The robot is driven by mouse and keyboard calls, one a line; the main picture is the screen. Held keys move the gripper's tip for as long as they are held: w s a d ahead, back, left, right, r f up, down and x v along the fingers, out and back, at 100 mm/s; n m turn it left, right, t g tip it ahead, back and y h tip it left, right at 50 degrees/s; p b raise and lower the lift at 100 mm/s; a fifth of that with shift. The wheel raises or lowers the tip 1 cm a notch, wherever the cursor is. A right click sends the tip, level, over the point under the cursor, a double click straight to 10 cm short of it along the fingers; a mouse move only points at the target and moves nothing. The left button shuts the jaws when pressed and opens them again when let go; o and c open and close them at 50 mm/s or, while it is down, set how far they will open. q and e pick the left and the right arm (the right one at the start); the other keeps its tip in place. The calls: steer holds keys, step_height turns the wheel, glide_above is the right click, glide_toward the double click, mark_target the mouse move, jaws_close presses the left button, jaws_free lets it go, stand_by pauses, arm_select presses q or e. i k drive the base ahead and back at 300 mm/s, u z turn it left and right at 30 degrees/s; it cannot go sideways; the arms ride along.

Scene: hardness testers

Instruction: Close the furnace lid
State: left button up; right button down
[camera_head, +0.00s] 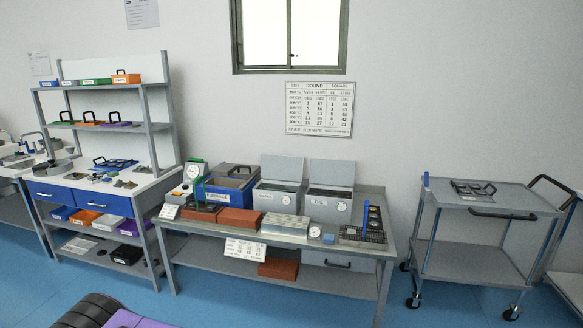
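The furnace (226,197) is a blue box with a furnace label on its front. It stands on the long grey bench, left of two grey tanks. Neither of my grippers shows in the view.
Grey tanks (278,198) and (329,206) have raised lids. Red bricks (239,219) and a metal block (286,227) lie at the bench front. A shelved workbench (142,184) stands left, a wheeled cart (480,258) right. Blue floor (225,308) is clear before the bench.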

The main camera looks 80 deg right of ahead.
mark_target(245, 171)
steer(key=z, duration=2.05)
steer(key=i, duration=0.8)
steer(key=u, duration=0.5)
steer(key=i, duration=1.75)
steer(key=z, duration=0.15)
